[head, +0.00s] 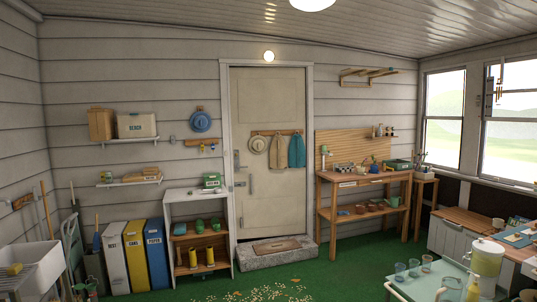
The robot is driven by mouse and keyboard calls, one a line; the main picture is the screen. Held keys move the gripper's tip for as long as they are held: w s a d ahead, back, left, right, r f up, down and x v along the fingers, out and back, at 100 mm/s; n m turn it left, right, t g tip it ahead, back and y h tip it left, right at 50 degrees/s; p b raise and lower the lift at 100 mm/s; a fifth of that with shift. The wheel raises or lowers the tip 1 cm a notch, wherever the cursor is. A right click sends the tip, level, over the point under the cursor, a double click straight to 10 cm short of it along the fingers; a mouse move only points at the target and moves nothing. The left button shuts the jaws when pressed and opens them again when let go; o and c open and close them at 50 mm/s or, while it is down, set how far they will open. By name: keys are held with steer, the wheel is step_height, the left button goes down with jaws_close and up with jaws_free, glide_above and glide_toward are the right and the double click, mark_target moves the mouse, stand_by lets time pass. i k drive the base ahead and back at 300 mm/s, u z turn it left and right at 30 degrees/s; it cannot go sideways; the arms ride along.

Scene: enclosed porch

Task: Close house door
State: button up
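The house door (268,105) is a cream panelled door in the back wall, inside a pale door frame (309,100). It has a metal handle (240,184) and a lock plate on its left side. The door panel nearly fills the frame; from here I cannot tell whether it is fully shut or slightly ajar. My gripper is not in view.
A stone step (270,259) with a brown mat lies below the door. A white shelf unit (197,195) stands left of it, a wooden potting bench (362,178) right. A trolley (420,289) with glasses is at front right. Green floor is open before the step.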

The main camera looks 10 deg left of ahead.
mark_target(265, 101)
steer(key=u, duration=0.25)
steer(key=i, duration=1.8)
steer(key=u, duration=0.45)
steer(key=i, duration=3.8)
steer(key=z, duration=0.5)
steer(key=i, duration=1.3)
steer(key=z, duration=0.4)
steer(key=i, duration=0.75)
steer(key=z, duration=0.2)
